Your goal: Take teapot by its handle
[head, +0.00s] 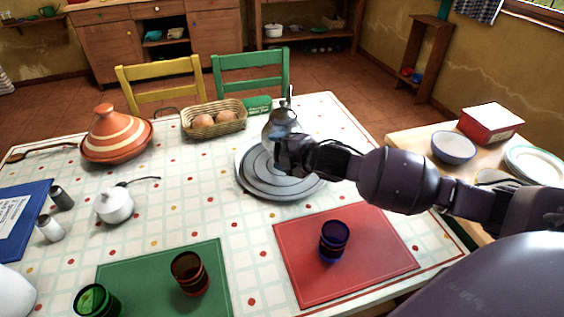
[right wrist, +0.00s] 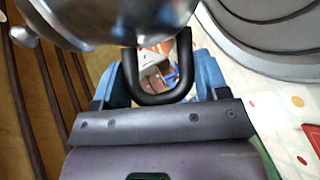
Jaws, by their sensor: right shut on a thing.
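A shiny metal teapot (head: 281,124) shows in the head view over the back of the grey round ringed stand (head: 262,186). My right gripper (head: 290,152) is at the teapot's near side and partly hides it. In the right wrist view, the blue fingers of my right gripper (right wrist: 160,82) are shut on the teapot's black U-shaped handle (right wrist: 158,98). The teapot's body (right wrist: 105,18) fills the top left of that view. I cannot tell whether its base touches the stand. My left gripper is not in view.
A bread basket (head: 214,131) and a striped tagine (head: 116,138) stand on the tiled table. A blue glass (head: 334,240) stands on the red mat (head: 385,255) in front of the stand. A side counter at right holds a bowl (head: 453,148) and a red box (head: 491,124).

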